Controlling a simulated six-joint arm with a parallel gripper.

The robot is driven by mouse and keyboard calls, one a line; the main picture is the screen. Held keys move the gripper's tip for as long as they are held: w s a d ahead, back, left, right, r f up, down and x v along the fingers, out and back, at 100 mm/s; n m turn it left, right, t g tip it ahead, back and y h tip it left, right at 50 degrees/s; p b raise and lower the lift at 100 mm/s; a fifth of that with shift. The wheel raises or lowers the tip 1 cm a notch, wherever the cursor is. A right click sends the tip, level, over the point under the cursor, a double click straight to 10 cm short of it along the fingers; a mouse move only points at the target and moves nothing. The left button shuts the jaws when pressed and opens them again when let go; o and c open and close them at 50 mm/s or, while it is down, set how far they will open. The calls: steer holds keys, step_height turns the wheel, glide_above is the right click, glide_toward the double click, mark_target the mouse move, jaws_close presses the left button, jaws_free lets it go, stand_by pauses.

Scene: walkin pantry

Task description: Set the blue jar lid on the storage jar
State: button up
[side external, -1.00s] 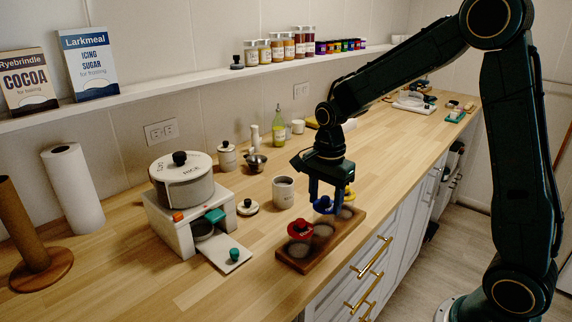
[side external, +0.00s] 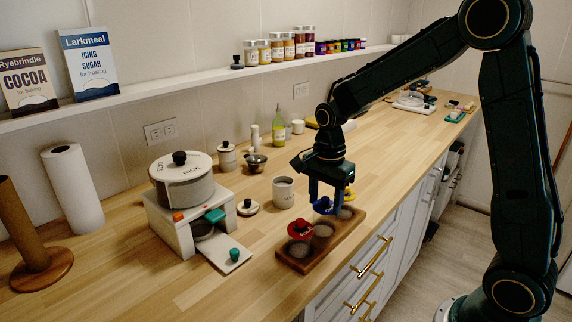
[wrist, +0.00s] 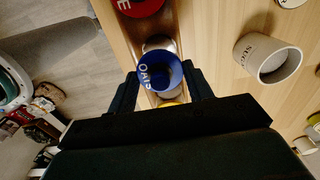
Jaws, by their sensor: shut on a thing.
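The blue jar lid (side external: 321,206) is between the fingers of my gripper (side external: 326,202), above the middle round spot of a wooden tray (side external: 288,262). In the wrist view the blue lid (wrist: 160,73) shows white letters, partly readable as "OATS", and my gripper's fingers (wrist: 161,84) close on it from both sides. I cannot tell whether the lid is clear of what lies under it. An open grey-white jar (side external: 283,192) stands upright behind the tray, apart from my gripper. The wrist view shows this jar (wrist: 268,60) with lettering beginning "SUG".
A red lid (side external: 300,229) and a yellow lid (side external: 349,192) flank the blue one at the tray. A pale lid with a dark knob (side external: 247,207) lies left of the jar. Counter between jar and tray is clear.

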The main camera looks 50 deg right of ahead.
steer(key=shift+f, duration=0.4)
stand_by(0.8)
steer(key=o, duration=1.5)
steer(key=shift+r, duration=0.1)
steer(key=shift+r, duration=3.35)
steer(key=shift+r, duration=0.1)
